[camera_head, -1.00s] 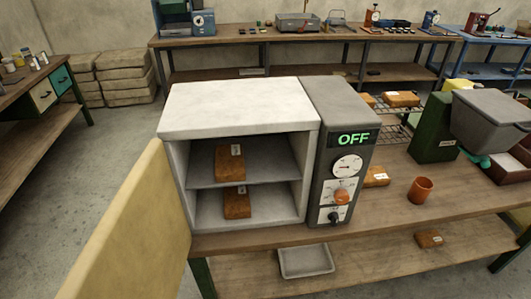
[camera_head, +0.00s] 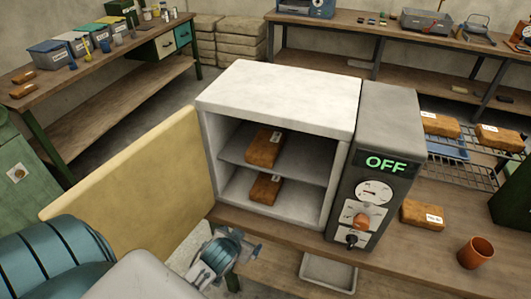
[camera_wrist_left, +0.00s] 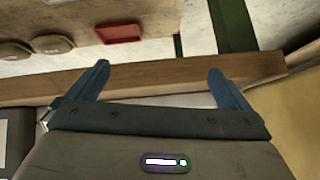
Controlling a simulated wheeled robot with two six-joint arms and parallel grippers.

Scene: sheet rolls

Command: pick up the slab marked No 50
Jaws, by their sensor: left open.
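Several orange-brown slabs carry small white labels, too small to read surely. One slab (camera_head: 264,148) lies on the upper shelf of the open oven, and another slab (camera_head: 265,188) lies on its floor. A slab (camera_head: 422,214) lies on the bench right of the oven. Two slabs (camera_head: 440,124) (camera_head: 500,137) lie on the wire rack. My left gripper (camera_head: 248,246) is low in front of the oven, near the bench's front edge. In the left wrist view its jaws (camera_wrist_left: 160,84) are apart with nothing between them. My right gripper is out of view.
The oven (camera_head: 275,95) reads OFF; its yellowish door (camera_head: 135,185) stands open to the left, beside my left arm. An orange cup (camera_head: 475,252) stands at the right. A grey tray (camera_head: 328,272) sits below the bench top.

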